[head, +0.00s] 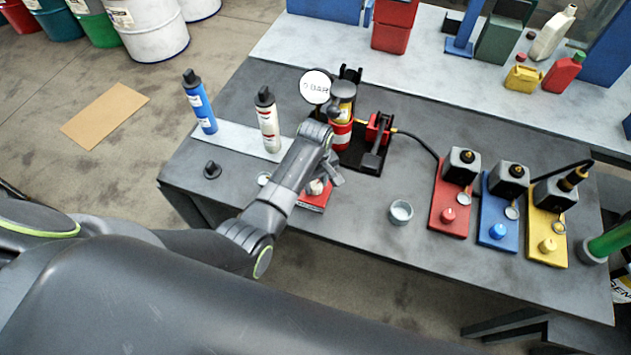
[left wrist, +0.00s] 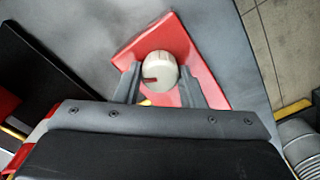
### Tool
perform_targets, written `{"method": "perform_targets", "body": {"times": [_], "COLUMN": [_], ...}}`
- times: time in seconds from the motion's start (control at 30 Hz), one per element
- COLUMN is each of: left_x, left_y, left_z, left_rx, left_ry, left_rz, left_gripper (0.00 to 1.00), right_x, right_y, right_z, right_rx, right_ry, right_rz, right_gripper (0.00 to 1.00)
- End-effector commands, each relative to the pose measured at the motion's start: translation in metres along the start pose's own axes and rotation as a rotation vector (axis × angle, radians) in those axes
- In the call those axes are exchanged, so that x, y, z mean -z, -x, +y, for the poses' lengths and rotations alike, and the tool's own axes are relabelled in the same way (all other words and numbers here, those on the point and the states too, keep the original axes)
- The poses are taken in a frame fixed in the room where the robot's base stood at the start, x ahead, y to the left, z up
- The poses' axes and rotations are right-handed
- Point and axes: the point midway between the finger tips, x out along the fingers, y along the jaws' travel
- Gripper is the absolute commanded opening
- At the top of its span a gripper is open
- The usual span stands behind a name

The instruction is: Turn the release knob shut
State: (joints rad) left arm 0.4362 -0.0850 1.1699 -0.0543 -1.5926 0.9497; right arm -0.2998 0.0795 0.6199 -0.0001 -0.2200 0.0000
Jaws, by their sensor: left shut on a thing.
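The release knob (head: 316,187) is pale and round and sits on a red base (head: 312,203) near the front of the dark table. In the left wrist view the knob (left wrist: 160,66) shows a dark red mark on its face, and the red base (left wrist: 194,52) lies tilted in the picture. My left gripper (head: 326,181) reaches down over the base. In the left wrist view its two fingers (left wrist: 158,82) stand on either side of the knob, shut on it. In the head view my gripper and arm hide part of the knob and base. My right gripper is not in view.
Behind the gripper stands a pump with a round gauge (head: 315,87) reading "0 BAR". A white bottle (head: 268,125) and a blue bottle (head: 200,106) stand left. A small metal cup (head: 401,211) stands right, then red, blue and yellow (head: 547,236) stations.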

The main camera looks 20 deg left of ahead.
Motion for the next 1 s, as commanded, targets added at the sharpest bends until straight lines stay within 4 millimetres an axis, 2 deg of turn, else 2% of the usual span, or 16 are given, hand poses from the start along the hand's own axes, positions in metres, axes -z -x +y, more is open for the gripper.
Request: {"method": "perform_targets", "body": {"times": [0.5,1.0], "left_x": [0.0015,0.0016], "left_y": [0.0011,0.0013], "left_z": [-0.0004,-0.0009], "left_rx": [-0.003,-0.002], "left_ry": [0.413,0.545], "left_rz": [0.005,0.005], "left_gripper": [0.13,0.13], "right_x": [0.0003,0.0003], "right_y": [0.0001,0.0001], "right_z": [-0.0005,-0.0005], "right_rx": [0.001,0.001], "right_ry": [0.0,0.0], "right_rz": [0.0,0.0], "right_gripper": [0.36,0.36]}}
